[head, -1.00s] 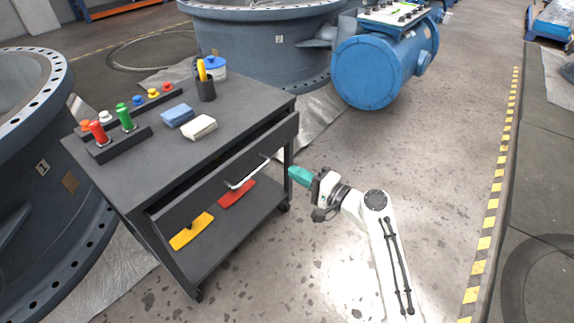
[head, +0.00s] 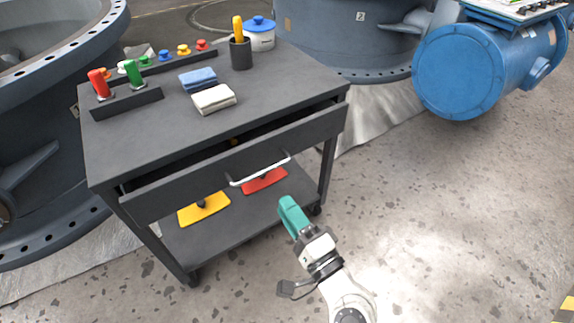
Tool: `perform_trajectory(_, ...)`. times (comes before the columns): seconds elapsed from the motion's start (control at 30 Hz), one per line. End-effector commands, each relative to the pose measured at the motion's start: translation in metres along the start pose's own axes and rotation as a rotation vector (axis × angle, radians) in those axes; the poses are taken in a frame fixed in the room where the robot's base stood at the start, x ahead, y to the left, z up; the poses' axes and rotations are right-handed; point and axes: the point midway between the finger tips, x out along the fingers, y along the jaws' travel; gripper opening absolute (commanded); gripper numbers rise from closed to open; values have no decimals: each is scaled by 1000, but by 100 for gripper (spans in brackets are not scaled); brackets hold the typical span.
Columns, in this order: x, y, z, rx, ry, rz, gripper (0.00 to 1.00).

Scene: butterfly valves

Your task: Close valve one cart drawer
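The dark grey cart (head: 267,76) stands left of centre in the head view. Its drawer (head: 195,183) is pulled partly out, with a dark gap between its front panel and the cart top. A pale bar handle (head: 262,173) is on the drawer front. My gripper (head: 288,205), with teal fingers, is in front of the cart, apart from the handle and to its lower right in the picture. The fingers appear close together, but whether they are open or shut is unclear.
The lower shelf holds yellow (head: 190,214) and red (head: 266,182) tools. Large flanged valve bodies (head: 30,120) stand behind. Speckled floor (head: 470,210) is clear at right.

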Motion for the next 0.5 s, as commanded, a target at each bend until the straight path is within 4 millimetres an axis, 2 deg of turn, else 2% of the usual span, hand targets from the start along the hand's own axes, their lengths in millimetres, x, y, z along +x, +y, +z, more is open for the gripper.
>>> perform_trajectory(0.17,8,-2,4,0,-2,-8,30)
perform_trajectory(0.5,66,-3,5,1,-3,-8,30)
